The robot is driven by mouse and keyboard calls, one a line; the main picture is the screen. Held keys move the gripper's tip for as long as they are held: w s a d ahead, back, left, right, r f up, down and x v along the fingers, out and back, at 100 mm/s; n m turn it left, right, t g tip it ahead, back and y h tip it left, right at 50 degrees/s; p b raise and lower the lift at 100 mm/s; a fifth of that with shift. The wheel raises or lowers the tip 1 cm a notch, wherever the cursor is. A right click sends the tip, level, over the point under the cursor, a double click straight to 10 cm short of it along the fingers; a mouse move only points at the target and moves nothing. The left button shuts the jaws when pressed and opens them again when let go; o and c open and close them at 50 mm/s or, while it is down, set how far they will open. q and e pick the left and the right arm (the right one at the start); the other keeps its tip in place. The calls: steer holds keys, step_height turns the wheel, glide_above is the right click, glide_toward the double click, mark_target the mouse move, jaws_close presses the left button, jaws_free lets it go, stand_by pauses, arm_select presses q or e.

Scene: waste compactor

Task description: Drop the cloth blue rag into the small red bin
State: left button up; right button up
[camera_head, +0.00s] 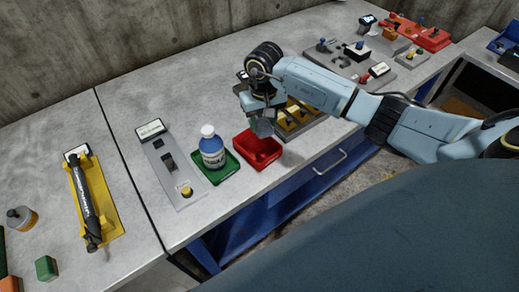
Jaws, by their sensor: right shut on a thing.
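The small red bin (248,157) sits on the grey worktop near its front edge, right of a green tray. My right gripper (262,114) points down above the far right part of the bin. It is shut on a small blue-grey piece, the blue rag (263,128), which hangs below the fingers over the bin opening. The gripper and rag hide part of the bin's back. I cannot tell whether the rag touches the bin. My left gripper is out of view.
A blue-and-white bottle (212,150) stands in the green tray (222,176). A grey switch panel (168,165) lies to its left. A tray with yellow parts (298,116) is just right of my gripper. A black tool (82,200) lies on a yellow plate farther left.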

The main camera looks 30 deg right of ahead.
steer(key=o, duration=1)
steer(key=shift+c, duration=0.2)
step_height(320, 180, up, 13)
steer(key=b, duration=0.1)
steer(key=shift+r, duration=0.2)
